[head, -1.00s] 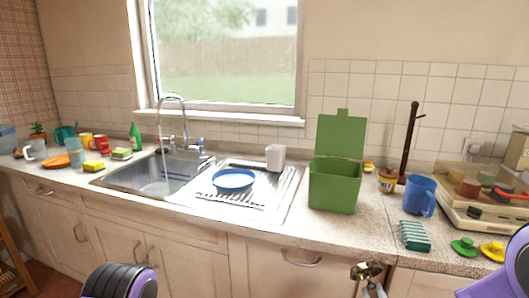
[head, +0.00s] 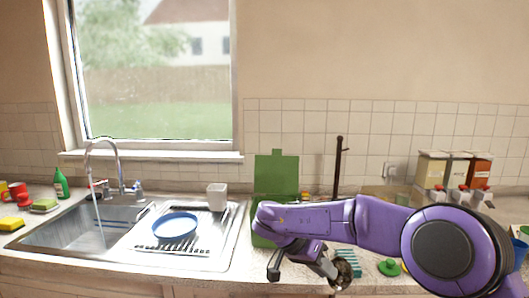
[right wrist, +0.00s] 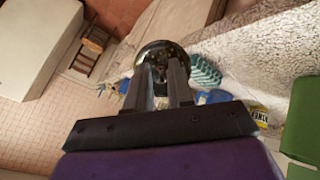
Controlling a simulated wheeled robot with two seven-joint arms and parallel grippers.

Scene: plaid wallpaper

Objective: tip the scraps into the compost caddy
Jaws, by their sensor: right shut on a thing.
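The green compost caddy (head: 277,172) stands on the counter right of the sink, its lid raised. My right arm covers most of its body in the head view. Part of its green side shows at the right edge of the right wrist view (right wrist: 302,125). My right gripper (head: 331,268) is shut on a dark round bowl (head: 344,274), low in front of the counter and right of the caddy. Brownish speckled bits, seemingly the scraps, show at the bowl. The bowl shows dark beyond the fingers in the right wrist view (right wrist: 163,51). My left gripper is out of view.
A blue dish (head: 175,226) and a white cup (head: 217,197) stand on the drainer beside the sink (head: 85,230). A teal ridged item (head: 348,262) and a green lid-like piece (head: 389,267) lie right of the caddy. A dark upright post (head: 338,165) stands behind.

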